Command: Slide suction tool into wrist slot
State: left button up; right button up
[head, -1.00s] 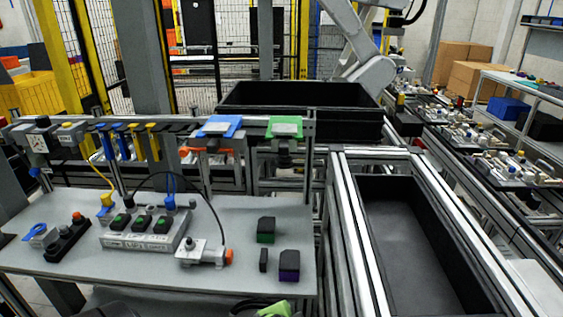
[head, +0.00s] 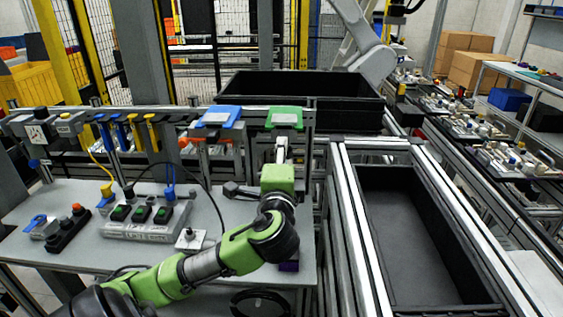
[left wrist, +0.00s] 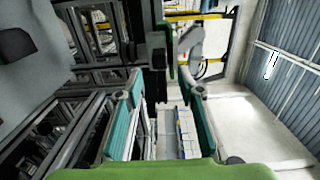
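My left arm comes in from the lower left of the head view and reaches up over the right part of the grey bench. My left gripper (head: 281,152) is just below and in front of the green-topped tool holder (head: 285,118). In the left wrist view its two teal fingers (left wrist: 160,115) stand wide apart with a gap between them. A dark upright part (left wrist: 157,70) with a green edge is ahead of the gap, apparently at the green holder; I cannot tell whether it is the suction tool. A blue-topped holder (head: 218,117) is to the left. My right gripper is out of view.
A button box (head: 145,222) with cables and a black switch strip (head: 68,230) sit on the bench (head: 60,195). My arm mostly hides a purple-and-black block (head: 288,267). An empty black bin (head: 400,240) is at right, another large bin (head: 300,90) behind.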

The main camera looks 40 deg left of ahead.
pick_arm(q)
jog(key=x, duration=0.7)
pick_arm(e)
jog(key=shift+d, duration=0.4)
pick_arm(q)
jog(key=shift+d, duration=0.1)
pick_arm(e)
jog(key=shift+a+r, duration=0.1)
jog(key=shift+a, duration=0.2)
pick_arm(q)
grip_shut()
jog(key=shift+f, duration=0.1)
jog(key=shift+r+p, duration=0.25)
jog(key=shift+p, duration=0.15)
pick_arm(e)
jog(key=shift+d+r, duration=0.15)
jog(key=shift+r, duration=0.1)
pick_arm(q)
jog(key=p+v, duration=0.1)
jog(key=v, duration=0.7)
jog(key=shift+s, duration=0.2)
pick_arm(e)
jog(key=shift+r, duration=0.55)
